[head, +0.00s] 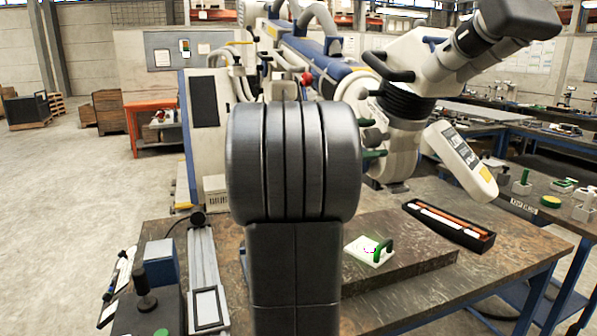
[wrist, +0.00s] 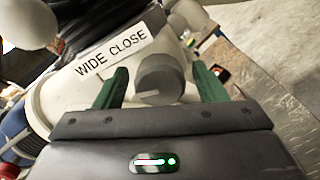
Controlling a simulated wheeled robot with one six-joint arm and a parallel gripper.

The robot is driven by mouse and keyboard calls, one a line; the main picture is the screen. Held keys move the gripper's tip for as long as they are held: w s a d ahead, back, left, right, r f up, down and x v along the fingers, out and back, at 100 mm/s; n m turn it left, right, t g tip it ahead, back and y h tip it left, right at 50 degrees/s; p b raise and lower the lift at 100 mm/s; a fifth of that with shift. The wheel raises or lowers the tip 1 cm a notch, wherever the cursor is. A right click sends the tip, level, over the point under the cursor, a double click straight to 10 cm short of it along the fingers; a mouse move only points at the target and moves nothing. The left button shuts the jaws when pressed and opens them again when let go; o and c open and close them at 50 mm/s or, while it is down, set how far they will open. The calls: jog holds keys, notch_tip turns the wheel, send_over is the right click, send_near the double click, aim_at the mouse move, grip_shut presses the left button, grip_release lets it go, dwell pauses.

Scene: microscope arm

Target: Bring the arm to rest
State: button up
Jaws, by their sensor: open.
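My gripper (wrist: 160,78) is open in the wrist view, with one green finger on each side of a round grey knob (wrist: 160,82). A white label reading "WIDE CLOSE" (wrist: 112,52) is just beyond, on the pale microscope body. In the head view the large white microscope (head: 425,65) with dark eyepieces stands at the upper right. My dark arm link fills the middle foreground there and hides much of my gripper, of which green finger parts show at its right edge.
Below the microscope head is a stone-topped table (head: 520,240) with a raised slab. On it lie a small white block with a green handle (head: 383,250) and a black tray (head: 450,226) of orange and white rods. Open floor (head: 60,190) is at the left.

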jog(key=v, duration=1.3)
jog(key=x, duration=1.3)
jog(key=shift+d+r+p, duration=0.15)
jog(key=shift+r+p, duration=0.05)
jog(key=shift+p, duration=0.1)
jog(key=n+p, duration=0.2)
jog(key=shift+p, duration=0.4)
jog(key=n+p, duration=0.4)
jog(key=p, duration=0.2)
jog(key=shift+n+p, duration=0.35)
jog(key=shift+n, duration=0.05)
jog(key=shift+a+f, duration=0.2)
jog(key=shift+a, duration=0.25)
jog(key=b+v, duration=0.2)
jog(key=v, duration=0.9)
jog(key=shift+s+a, duration=0.2)
jog(key=shift+a, duration=0.1)
jog(key=shift+d, duration=0.1)
